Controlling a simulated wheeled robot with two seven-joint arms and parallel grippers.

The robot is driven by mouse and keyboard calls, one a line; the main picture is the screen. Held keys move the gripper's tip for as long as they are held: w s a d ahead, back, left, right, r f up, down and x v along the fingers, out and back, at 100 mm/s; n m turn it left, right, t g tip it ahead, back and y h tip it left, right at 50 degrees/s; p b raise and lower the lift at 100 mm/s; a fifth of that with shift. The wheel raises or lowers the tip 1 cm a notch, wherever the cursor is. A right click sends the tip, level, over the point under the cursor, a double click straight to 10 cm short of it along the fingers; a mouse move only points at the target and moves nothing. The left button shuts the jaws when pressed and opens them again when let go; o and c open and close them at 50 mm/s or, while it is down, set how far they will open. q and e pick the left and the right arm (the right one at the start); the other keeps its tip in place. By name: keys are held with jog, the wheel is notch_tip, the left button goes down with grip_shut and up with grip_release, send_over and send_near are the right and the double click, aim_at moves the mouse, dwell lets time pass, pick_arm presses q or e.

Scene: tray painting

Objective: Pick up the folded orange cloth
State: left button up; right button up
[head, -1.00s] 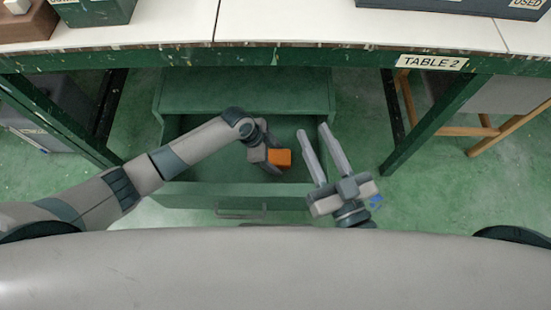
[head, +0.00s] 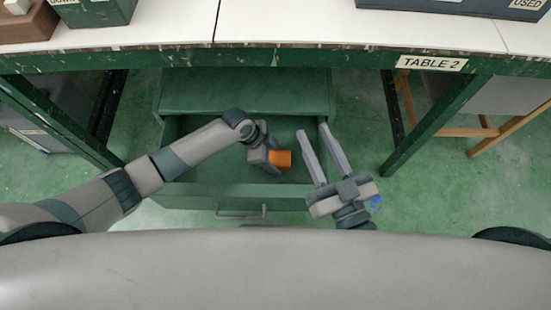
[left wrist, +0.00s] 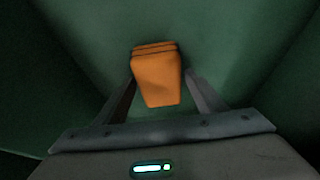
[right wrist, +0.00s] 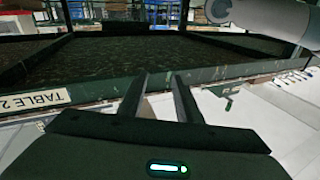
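The folded orange cloth (head: 280,160) is in the open green drawer under the table. In the left wrist view the cloth (left wrist: 157,78) shows its layered folds at the far end. My left gripper (head: 272,163) reaches down into the drawer at the cloth. Its fingers (left wrist: 160,80) are apart, one on each side of the cloth, with a small gap visible on the right side; contact on the left is unclear. My right gripper (head: 312,128) is open and empty, right of the cloth over the drawer's right side. Its fingers (right wrist: 160,78) also show apart in its wrist view.
The drawer (head: 190,190) has a front wall with a handle (head: 240,214). The table edge (head: 180,57) with a "TABLE 2" label (head: 432,63) runs above it. Green table legs (head: 430,125) flank the drawer. A wooden stool (head: 480,132) stands at right.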

aim_at(275, 157)
pick_arm(q)
jog(key=c, duration=0.8)
jog(key=shift+r, duration=0.1)
